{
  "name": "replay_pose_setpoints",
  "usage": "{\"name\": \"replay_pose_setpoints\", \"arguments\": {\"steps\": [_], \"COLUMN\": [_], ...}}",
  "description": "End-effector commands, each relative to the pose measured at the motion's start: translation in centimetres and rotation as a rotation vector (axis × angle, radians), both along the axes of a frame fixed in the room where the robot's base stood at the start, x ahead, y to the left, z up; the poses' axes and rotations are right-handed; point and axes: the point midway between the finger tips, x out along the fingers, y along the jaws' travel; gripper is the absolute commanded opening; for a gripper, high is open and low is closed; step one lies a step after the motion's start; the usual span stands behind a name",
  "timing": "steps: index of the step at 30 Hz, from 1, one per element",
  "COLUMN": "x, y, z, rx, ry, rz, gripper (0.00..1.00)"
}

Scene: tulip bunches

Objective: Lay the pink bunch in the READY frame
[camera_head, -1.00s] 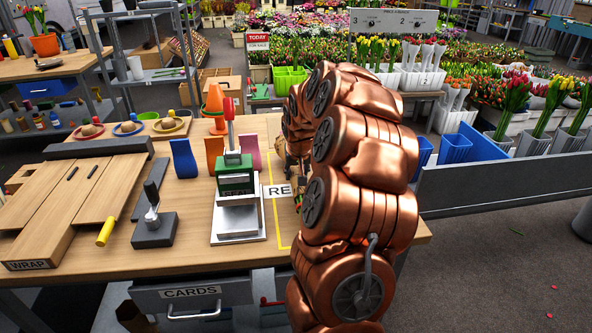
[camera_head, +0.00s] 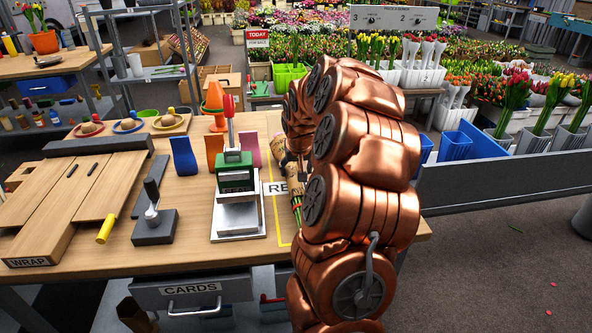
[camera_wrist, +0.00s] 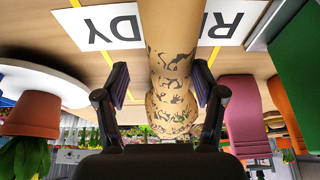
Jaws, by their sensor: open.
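A bunch wrapped in patterned brown paper (camera_head: 292,182) lies across the READY label on the bench, right of the yellow left line of the READY frame (camera_head: 275,218). Green stems show at its near end; its flower colour is hidden. In the wrist view the wrapped bunch (camera_wrist: 170,45) runs between my fingers and covers the middle of the READY label (camera_wrist: 112,27). My gripper (camera_wrist: 161,84) is open, with one finger each side of the paper and a gap visible on both sides. My arm hides the frame's right side in the head view.
A green-and-grey card press (camera_head: 236,195) stands just left of the frame. Pink (camera_head: 250,147), orange and blue holders stand behind it. A terracotta pot (camera_wrist: 32,113) shows at the left of the wrist view. The WRAP board (camera_head: 75,205) fills the bench's left.

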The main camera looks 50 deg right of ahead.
Motion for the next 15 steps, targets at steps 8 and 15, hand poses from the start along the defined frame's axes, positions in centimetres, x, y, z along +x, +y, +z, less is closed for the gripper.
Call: {"name": "replay_pose_setpoints", "arguments": {"steps": [8, 15], "x": [-1.0, -2.4], "y": [0.8, 1.9], "z": [3.4, 7.7], "rx": [-0.001, -0.003], "ry": [-0.004, -0.005], "rz": [-0.001, 0.000], "gripper": [0.69, 0.69]}}
